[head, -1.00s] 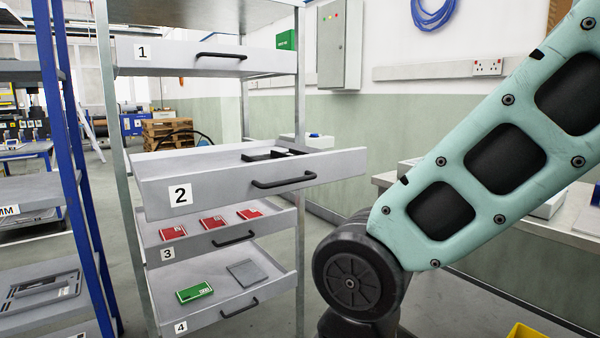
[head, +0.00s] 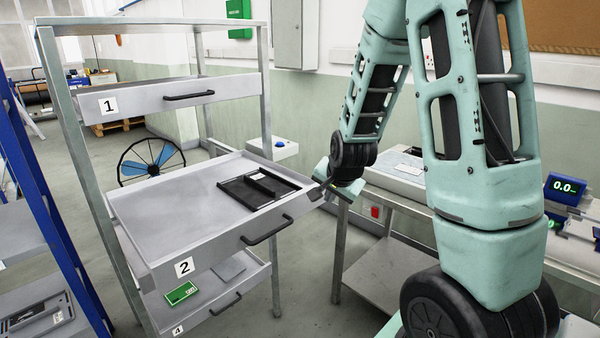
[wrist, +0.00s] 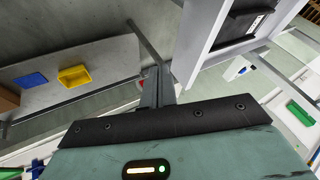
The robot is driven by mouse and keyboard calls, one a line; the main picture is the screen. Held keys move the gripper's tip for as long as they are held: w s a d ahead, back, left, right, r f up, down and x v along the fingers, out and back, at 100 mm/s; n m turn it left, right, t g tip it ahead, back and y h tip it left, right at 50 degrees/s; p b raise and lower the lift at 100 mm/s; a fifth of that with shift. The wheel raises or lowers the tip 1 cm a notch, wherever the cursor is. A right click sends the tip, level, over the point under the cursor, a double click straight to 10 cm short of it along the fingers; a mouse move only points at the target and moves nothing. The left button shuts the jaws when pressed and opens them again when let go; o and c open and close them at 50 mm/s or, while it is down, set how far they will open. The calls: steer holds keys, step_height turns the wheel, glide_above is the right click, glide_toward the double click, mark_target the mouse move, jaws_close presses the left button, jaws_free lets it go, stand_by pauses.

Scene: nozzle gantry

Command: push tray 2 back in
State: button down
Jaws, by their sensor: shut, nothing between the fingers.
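Tray 2 (head: 165,205) is a grey drawer in the rack, pulled out towards me, with its number label at the front left. Its black bar handle (head: 268,229) is on the front wall. A black divided holder (head: 258,188) lies in its back right part. My gripper (head: 322,192) is shut and empty, at the right front corner of tray 2; I cannot tell if it touches. In the wrist view the shut fingers (wrist: 153,88) point up the picture, beside the edge of tray 2 (wrist: 193,50), with the black holder (wrist: 243,24) inside it.
Tray 1 (head: 140,101) is above, pushed in. A bench (head: 385,255) stands to the right behind my arm. A blue upright (head: 45,205) is at left. A fan (head: 150,160) stands behind the rack.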

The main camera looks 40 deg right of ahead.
steer(key=d+r+m, duration=0.1)
steer(key=d+r, duration=0.1)
steer(key=d, duration=0.1)
steer(key=p, duration=0.3)
glide_toward(319, 202)
step_height(319, 202, down, 3)
steer(key=s, duration=0.2)
steer(key=shift+h, duration=0.4)
steer(key=shift+w+d+f+p, duration=0.15)
steer(key=shift+w+p, duration=0.2)
steer(key=shift+w, duration=0.35)
steer(key=shift+w+d+f+p, duration=0.15)
steer(key=shift+w+p, duration=0.15)
steer(key=shift+w, duration=0.4)
steer(key=shift+w+d+f+p, duration=0.1)
steer(key=shift+w+p, duration=0.25)
steer(key=shift+w, duration=0.35)
